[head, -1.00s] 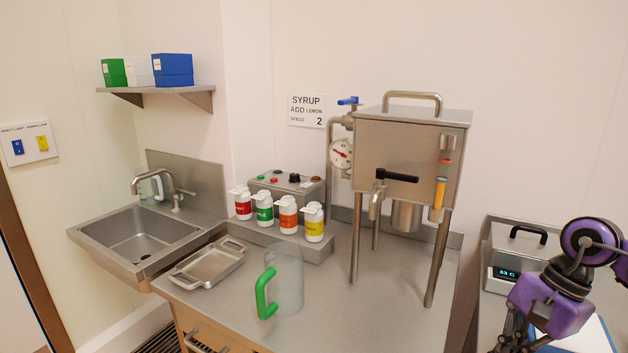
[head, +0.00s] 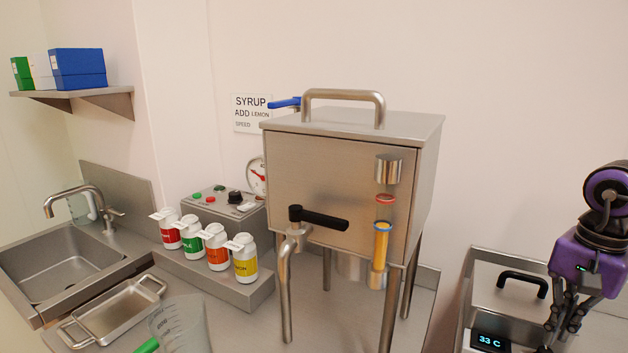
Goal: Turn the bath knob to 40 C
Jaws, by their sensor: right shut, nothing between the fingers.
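The water bath (head: 511,285) stands at the right, a steel box with a black handle (head: 523,281) on its lid. Its display (head: 490,341) reads 33 C. I cannot make out the bath knob; the lower front of the bath is cut off by the picture's bottom edge. My right gripper (head: 562,338), on a purple arm, points down over the right part of the bath, right of the display. Its dark fingers are together with nothing between them. My left gripper is not in view.
A steel hopper (head: 330,190) on legs stands mid-counter, with a black-levered tap (head: 318,219). Several syrup bottles (head: 245,262), a control box (head: 225,208), a steel tray (head: 112,312) and a clear jug (head: 182,325) are left of it. A sink (head: 60,265) is far left.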

